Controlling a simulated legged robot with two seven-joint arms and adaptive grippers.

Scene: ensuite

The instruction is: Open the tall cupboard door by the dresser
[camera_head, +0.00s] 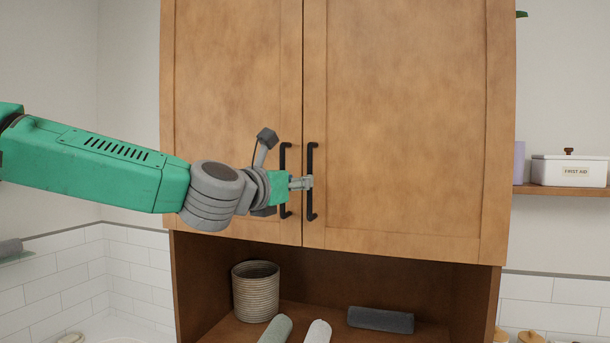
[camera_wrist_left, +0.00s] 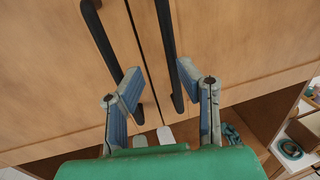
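The tall wooden cupboard has a left door (camera_head: 235,100) and a wide right door (camera_head: 400,120), both shut, with a thin seam between them. Black bar handles stand upright on each side of the seam: the left handle (camera_head: 284,160) and the right handle (camera_head: 311,205). My left gripper (camera_head: 303,183) is at the right handle, with its fingers level with the middle of the bar. In the left wrist view the gripper (camera_wrist_left: 158,74) is open, with the right handle (camera_wrist_left: 166,40) between its spread fingers. The left handle (camera_wrist_left: 97,32) lies outside, beside the left finger. My right gripper is not in view.
Below the doors, an open shelf holds a woven basket (camera_head: 256,291), rolled towels (camera_head: 318,332) and a dark grey block-shaped item (camera_head: 380,320). The space before the right door is clear.

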